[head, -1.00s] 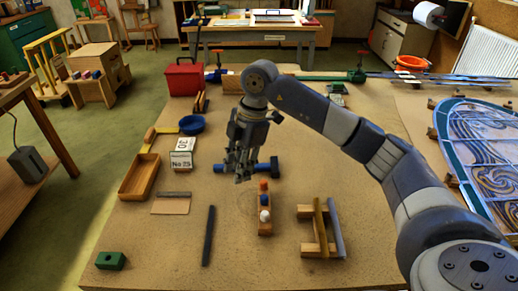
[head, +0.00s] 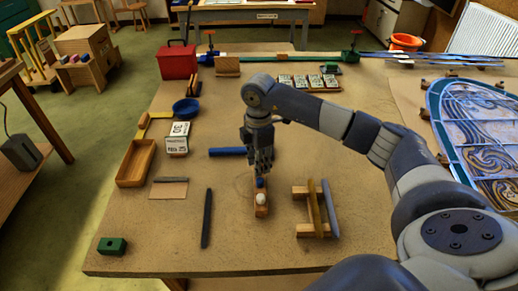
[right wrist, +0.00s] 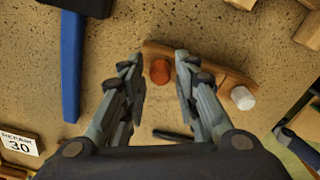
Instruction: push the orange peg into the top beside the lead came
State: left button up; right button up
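A small wooden block (head: 261,210) stands on the table top with pegs in a row. Its white peg (head: 261,197) and blue peg (head: 260,183) show in the head view. The orange peg (right wrist: 160,70) is hidden there but shows in the right wrist view at the block's far end. My right gripper (right wrist: 157,62) is open, its fingers on either side of the orange peg with gaps visible; I cannot tell its height. A dark grey strip (head: 207,218), perhaps the lead came, lies flat left of the block. My left gripper is out of view.
A blue-handled hammer (head: 227,151) lies behind the block. Wooden supports with yellow and grey bars (head: 331,208) stand to the right. A green block (head: 112,246) sits at the front left edge. The table between strip and block is clear.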

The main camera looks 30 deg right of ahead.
jog(key=shift+f, duration=0.35)
grip_shut()
jog(key=c, duration=0.6)
grip_release()
grip_shut()
jog(key=shift+r+p, duration=0.65)
jog(key=shift+r, duration=0.25)
jog(key=shift+r+p, duration=1.2)
jog(key=shift+r, duration=0.4)
